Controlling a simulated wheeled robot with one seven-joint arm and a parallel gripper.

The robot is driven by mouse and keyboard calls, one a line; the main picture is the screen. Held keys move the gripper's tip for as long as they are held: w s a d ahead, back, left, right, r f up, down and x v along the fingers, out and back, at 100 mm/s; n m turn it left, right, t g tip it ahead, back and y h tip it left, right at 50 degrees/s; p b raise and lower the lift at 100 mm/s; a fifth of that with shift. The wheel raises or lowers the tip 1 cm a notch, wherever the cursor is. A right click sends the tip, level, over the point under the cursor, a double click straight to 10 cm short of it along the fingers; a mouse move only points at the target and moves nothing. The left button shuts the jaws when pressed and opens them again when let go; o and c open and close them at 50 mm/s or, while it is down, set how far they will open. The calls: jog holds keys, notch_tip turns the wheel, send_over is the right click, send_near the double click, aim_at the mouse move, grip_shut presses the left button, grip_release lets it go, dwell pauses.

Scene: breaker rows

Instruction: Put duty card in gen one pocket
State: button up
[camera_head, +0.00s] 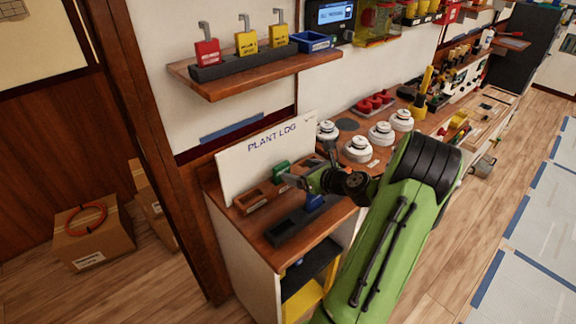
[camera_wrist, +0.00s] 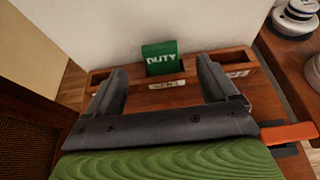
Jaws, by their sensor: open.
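The green duty card (camera_head: 280,168) stands upright in a pocket of the wooden card rack (camera_head: 251,203) in front of the plant log board. In the wrist view the card (camera_wrist: 160,58), with "DUTY" on its face, sits in the rack's middle pocket, above a small white label (camera_wrist: 166,85) whose text I cannot read surely. My gripper (camera_wrist: 162,68) is open, its two grey fingers apart and pointing at the rack, one to each side of the card. Nothing is between the fingers near the palm. In the head view my gripper (camera_head: 293,180) is just right of the card.
A dark tray (camera_head: 290,228) with a blue piece (camera_head: 315,202) lies in front of the rack. The plant log board (camera_head: 265,155) stands behind it. White round knobs (camera_head: 358,148) stand to the right. A shelf (camera_head: 225,88) with padlocks hangs above.

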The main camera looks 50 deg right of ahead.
jog(key=a+r+n+g+y, duration=0.2)
jog(key=a+r+n+g, duration=0.1)
jog(key=a+n, duration=0.7)
jog(key=a+r+n+g+y, duration=0.1)
jog(key=a+r+n+g, duration=0.2)
jog(key=a+n, duration=0.7)
jog(key=s+a+r+n+g, duration=0.1)
jog(key=s+a+r+n, duration=0.2)
jog(key=s+a+n, duration=0.4)
jog(key=s+a+r+n+h, duration=0.1)
jog(key=s+a+r+n, duration=0.2)
jog(key=s+a+n, duration=0.5)
jog(key=shift+s+a+n+g, duration=0.15)
jog(key=shift+s+n+g, duration=0.25)
jog(key=shift+s+n, duration=0.65)
jog(key=shift+w+r+p, duration=0.1)
jog(key=shift+r+p, duration=1.1)
jog(key=shift+p, duration=0.05)
